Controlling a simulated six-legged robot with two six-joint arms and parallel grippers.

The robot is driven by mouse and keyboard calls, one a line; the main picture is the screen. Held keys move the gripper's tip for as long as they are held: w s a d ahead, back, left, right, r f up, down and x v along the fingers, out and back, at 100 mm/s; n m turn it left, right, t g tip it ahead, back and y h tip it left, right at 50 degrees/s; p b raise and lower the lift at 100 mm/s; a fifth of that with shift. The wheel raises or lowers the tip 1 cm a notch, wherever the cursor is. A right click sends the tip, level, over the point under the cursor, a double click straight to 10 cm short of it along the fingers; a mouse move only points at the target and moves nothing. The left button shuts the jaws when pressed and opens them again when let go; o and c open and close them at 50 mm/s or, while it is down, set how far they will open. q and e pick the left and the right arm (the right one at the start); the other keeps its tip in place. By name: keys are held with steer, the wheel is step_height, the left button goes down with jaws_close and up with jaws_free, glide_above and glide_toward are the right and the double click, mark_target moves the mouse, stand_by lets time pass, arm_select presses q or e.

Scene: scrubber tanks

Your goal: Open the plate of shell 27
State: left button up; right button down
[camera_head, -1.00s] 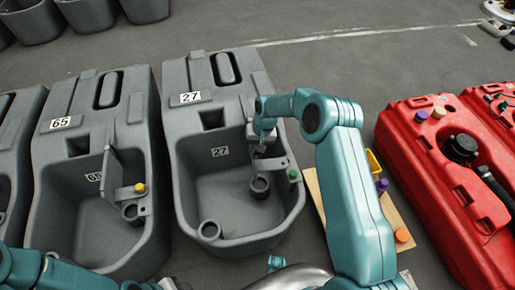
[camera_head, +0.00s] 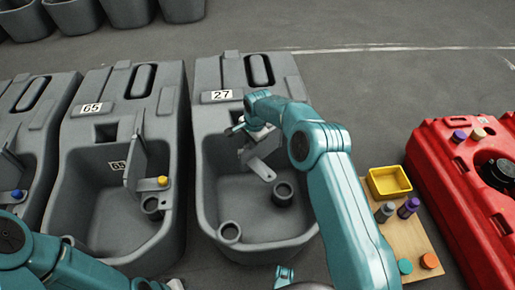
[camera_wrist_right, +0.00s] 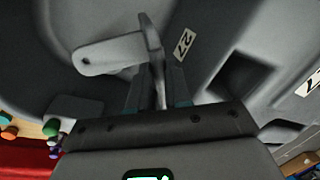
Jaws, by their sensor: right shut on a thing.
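Shell 27 (camera_head: 210,130) is a grey tank with an open basin and a "27" label, in the middle of the head view. Its plate (camera_head: 265,147) is a thin grey panel with a pale rounded tab (camera_head: 262,168), standing over the basin. My right gripper (camera_head: 243,130) reaches in from the right, partly hidden by its own arm. In the right wrist view the fingers (camera_wrist_right: 158,85) are shut on the plate's edge (camera_wrist_right: 150,42), and the tab (camera_wrist_right: 105,55) sticks out to the left.
Shell 65 (camera_head: 70,165) stands close on the left, with its plate upright and a yellow knob. A wooden board (camera_head: 385,235) with a yellow tray (camera_head: 389,182) and several coloured caps lies right of shell 27.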

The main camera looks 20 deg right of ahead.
steer(key=shift+w+a+m+b, duration=0.25)
steer(key=shift+w+m+b, duration=0.15)
steer(key=shift+w+m, duration=0.45)
steer(key=shift+w+r, duration=0.1)
steer(key=shift+w, duration=0.1)
steer(key=c, duration=1.1)
jaws_free()
steer(key=s+r+p, duration=0.1)
steer(key=r, duration=0.4)
steer(key=s+r+p, duration=0.1)
steer(key=r+p, duration=0.1)
steer(key=r, duration=0.3)
steer(key=s+r+p, duration=0.1)
steer(key=r, duration=0.5)
steer(key=shift+s+d, duration=0.1)
steer(key=shift+d, duration=0.25)
